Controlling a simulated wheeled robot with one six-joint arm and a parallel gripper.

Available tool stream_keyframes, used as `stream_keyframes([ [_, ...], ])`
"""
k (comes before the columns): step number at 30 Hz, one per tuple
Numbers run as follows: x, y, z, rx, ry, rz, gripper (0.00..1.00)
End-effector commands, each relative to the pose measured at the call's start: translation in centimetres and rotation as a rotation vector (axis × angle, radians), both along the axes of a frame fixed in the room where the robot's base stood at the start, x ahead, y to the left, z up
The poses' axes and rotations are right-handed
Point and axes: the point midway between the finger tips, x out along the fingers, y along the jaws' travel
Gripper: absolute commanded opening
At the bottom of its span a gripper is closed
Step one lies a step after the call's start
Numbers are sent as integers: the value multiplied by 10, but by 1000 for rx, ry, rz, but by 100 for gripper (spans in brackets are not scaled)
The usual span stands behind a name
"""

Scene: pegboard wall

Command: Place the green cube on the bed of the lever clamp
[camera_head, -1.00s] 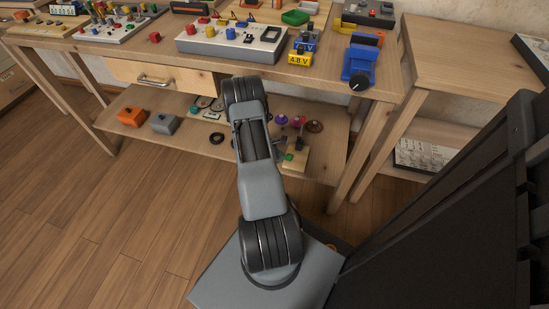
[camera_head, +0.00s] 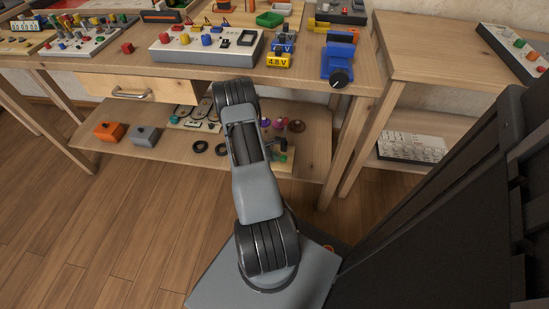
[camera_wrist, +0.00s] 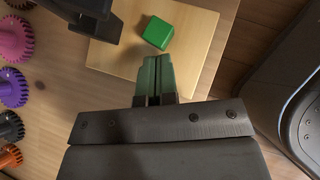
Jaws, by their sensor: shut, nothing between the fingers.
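The green cube (camera_wrist: 158,32) lies on a pale wooden board (camera_wrist: 202,38) in the wrist view. My gripper (camera_wrist: 156,60) is shut and empty; its green fingers point at the cube, with a small gap in the picture between fingertips and cube. A dark metal part (camera_wrist: 92,18), seemingly of the lever clamp, stands on the board to the left of the cube and is cut off by the frame. In the head view the board (camera_head: 285,166) is on the lower shelf, partly behind my arm, which hides my gripper. Small green patches there are too small to tell apart.
Several toothed discs, one of them purple (camera_wrist: 13,87), lie left of the board. The lower shelf (camera_head: 312,160) also holds an orange box (camera_head: 109,131) and a grey box (camera_head: 146,135). The tabletop above carries a blue vise (camera_head: 338,62). A table leg stands right of the board.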

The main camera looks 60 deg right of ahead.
Motion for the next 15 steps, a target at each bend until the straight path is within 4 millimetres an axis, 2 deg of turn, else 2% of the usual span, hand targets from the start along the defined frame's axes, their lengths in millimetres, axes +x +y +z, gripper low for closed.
stream_keyframes([
  [5,2,3,0,0,0,-3,0],
  [11,19,27,0,0,1,6,0],
  [12,23,33,2,0,0,8,0],
  [15,34,43,24,-2,-2,6,0],
])
